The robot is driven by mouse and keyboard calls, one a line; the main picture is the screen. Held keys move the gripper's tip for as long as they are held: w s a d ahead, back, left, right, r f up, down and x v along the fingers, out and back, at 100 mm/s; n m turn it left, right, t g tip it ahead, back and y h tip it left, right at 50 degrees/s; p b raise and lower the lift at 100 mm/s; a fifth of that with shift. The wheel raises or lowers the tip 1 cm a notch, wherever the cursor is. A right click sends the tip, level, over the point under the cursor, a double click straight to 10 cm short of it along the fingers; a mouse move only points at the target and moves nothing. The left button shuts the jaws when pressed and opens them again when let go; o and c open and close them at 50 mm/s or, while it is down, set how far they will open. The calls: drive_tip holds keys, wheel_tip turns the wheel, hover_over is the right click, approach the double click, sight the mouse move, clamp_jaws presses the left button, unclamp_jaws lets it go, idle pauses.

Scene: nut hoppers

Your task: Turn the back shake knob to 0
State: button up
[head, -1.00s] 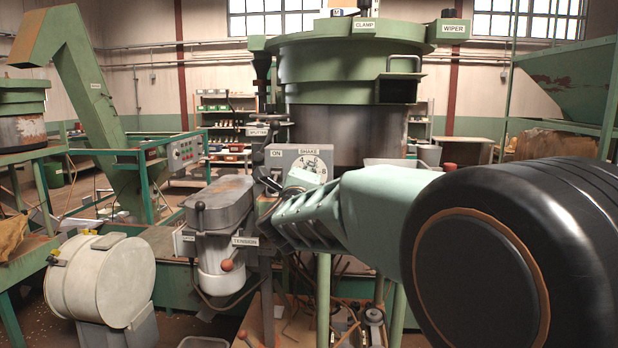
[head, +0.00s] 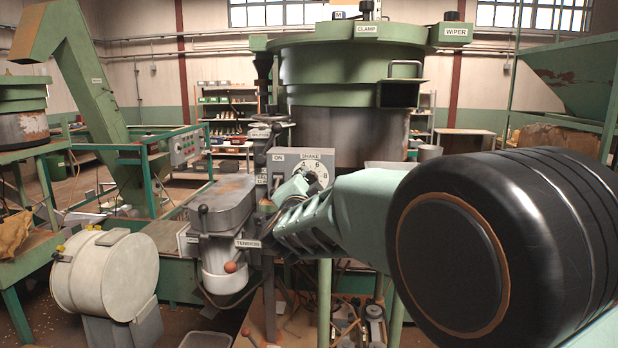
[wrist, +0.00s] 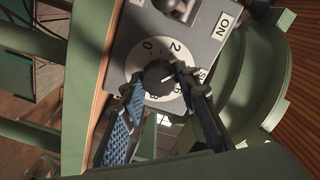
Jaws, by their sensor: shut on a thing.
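The shake knob (wrist: 160,77) is a black round knob with a white mark, on a white numbered dial on a grey panel. In the wrist view the 0 and 2 lie above it; the mark appears to point to the right, but the number there is hidden by a finger. My gripper (wrist: 160,73) is shut on the knob, one finger on each side. In the head view the panel (head: 325,156) reads SHAKE and ON, and my gripper (head: 303,182) covers the dial's lower left. I cannot tell whether this panel is the back one.
A green bowl hopper (head: 345,60) stands behind the panel. A pale drum (head: 100,275) is at lower left. An ON switch (wrist: 180,8) sits beside the dial.

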drive_tip(key=n, duration=0.1)
drive_tip(key=n+p, duration=0.1)
drive_tip(key=n, duration=0.1)
drive_tip(key=n+p, duration=0.1)
drive_tip(key=shift+r+n, duration=0.25)
drive_tip(key=shift+n, duration=0.05)
drive_tip(key=n+p, duration=0.2)
drive_tip(key=n, duration=0.2)
drive_tip(key=shift+n+p, duration=0.3)
drive_tip(key=shift+p, duration=0.05)
drive_tip(key=n+p, duration=0.1)
drive_tip(key=n, duration=0.2)
drive_tip(key=shift+a+p, duration=0.1)
drive_tip(key=shift+p, duration=0.3)
drive_tip(key=shift+f+n+p, duration=0.1)
drive_tip(key=shift+n+p, duration=0.85)
drive_tip(key=shift+n, duration=1.15)
drive_tip(key=o, duration=1.2)
drive_tip(key=shift+f, duration=0.1)
drive_tip(key=shift+c, duration=0.2)
